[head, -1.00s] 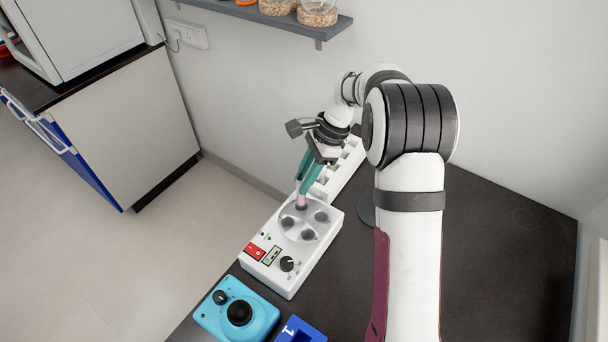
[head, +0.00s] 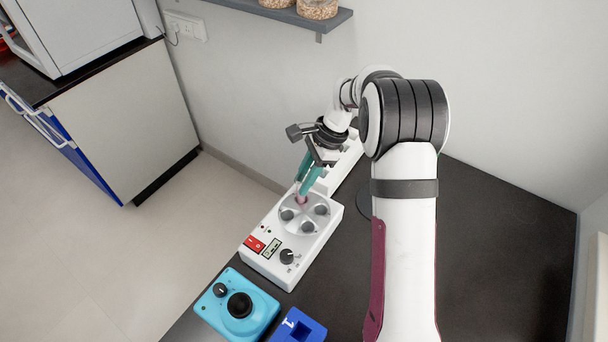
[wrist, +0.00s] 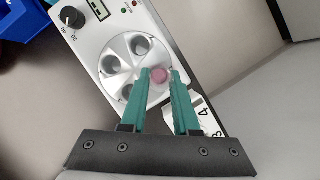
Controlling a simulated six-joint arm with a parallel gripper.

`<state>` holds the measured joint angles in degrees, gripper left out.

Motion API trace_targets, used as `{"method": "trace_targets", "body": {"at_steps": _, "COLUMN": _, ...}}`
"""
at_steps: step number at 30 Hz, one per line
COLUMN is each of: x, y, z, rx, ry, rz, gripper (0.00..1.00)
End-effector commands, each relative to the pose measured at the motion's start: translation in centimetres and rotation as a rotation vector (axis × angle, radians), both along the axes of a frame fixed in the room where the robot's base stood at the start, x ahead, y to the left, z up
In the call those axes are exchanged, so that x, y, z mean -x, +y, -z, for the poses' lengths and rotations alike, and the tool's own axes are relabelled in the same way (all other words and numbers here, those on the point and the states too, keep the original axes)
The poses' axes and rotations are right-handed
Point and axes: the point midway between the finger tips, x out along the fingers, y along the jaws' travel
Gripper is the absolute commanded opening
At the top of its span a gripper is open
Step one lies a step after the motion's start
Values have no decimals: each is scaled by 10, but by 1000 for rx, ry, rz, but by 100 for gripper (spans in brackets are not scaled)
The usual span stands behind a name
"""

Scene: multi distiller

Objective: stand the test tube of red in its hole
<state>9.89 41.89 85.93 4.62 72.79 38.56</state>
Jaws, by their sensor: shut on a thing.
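The test tube of red (head: 301,200) is a small pinkish-red piece between my fingertips; its round top also shows in the wrist view (wrist: 159,76). My gripper (head: 302,189), with two green fingers, is shut on it. In the wrist view my fingertips (wrist: 159,79) sit on either side of the tube. The tube is over or in the far hole of the round silver rotor (head: 303,228) on the white machine (head: 268,262). The lower part of the tube is hidden, so its depth in the hole cannot be told.
The rotor's other holes look empty. A white rack (head: 345,165) with numbered places stands just behind the machine. A turquoise device (head: 262,318) with a black knob and a blue block (head: 312,330) stand in front. The dark bench (head: 500,230) is clear at the right.

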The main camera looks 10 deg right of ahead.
Motion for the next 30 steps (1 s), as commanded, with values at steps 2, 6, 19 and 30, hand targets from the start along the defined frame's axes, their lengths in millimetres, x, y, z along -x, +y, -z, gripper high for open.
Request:
{"method": "trace_targets", "body": {"at_steps": 2, "x": 0, "y": 0, "z": 3, "rx": 0, "ry": 1, "rz": 0, "gripper": 0}}
{"method": "trace_targets", "body": {"at_steps": 6, "x": 0, "y": 0, "z": 9, "rx": 1, "ry": 0, "rz": -1, "gripper": 0}}
{"method": "trace_targets", "body": {"at_steps": 19, "x": 0, "y": 0, "z": 17, "rx": 1, "ry": -1, "rz": 0, "gripper": 0}}
{"method": "trace_targets", "body": {"at_steps": 30, "x": 0, "y": 0, "z": 16, "rx": 1, "ry": 0, "rz": 0, "gripper": 64}}
